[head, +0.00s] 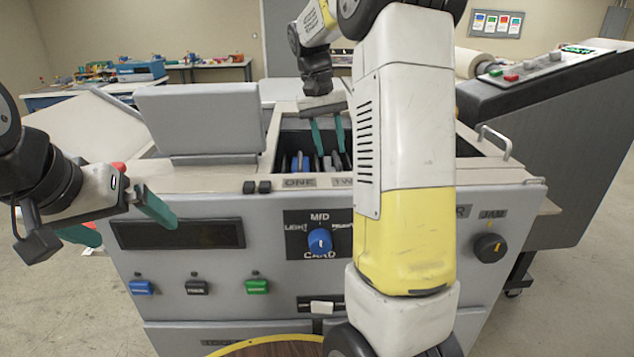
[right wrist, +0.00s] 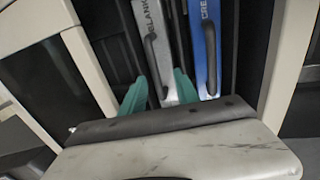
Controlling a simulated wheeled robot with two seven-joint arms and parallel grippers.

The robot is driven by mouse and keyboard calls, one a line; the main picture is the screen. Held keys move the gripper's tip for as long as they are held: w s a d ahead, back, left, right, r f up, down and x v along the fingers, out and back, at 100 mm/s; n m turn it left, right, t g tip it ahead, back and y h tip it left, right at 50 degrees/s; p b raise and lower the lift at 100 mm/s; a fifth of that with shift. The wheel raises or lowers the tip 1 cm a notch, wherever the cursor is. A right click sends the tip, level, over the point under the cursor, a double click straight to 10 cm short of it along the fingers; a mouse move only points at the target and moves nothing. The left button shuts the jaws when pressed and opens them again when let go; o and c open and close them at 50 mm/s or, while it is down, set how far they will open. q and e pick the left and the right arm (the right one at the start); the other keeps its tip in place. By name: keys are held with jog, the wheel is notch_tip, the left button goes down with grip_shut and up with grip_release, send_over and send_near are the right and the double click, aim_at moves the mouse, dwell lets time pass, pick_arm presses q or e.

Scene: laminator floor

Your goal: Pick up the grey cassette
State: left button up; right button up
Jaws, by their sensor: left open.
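The grey cassette (right wrist: 157,40), lettered "BLANK" with a dark handle, stands in a slot of the machine's open bay. In the head view the bay holds grey cassettes (head: 335,163), partly hidden by my right arm. My right gripper (head: 329,138) points down over the bay, its teal fingers apart. In the right wrist view its fingertips (right wrist: 160,76) lie to either side of the near end of the grey cassette's handle, with a gap to the handle. My left gripper (head: 118,222) is open and empty before the machine's left front.
A blue cassette (right wrist: 207,35) stands right beside the grey one in the wrist view. The bay's rim (right wrist: 82,62) is close around. The raised grey lid (head: 198,118) stands left of the bay. A console (head: 550,90) stands at the right.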

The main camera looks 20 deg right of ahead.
aim_at(336, 158)
jog(key=f, duration=0.1)
jog(key=d+f, duration=0.1)
jog(key=f, duration=0.2)
jog(key=shift+s+d+f, duration=0.2)
jog(key=shift+d+f, duration=0.1)
jog(key=shift+f, duration=0.1)
grip_shut()
jog(key=shift+r, duration=0.1)
dwell(0.9)
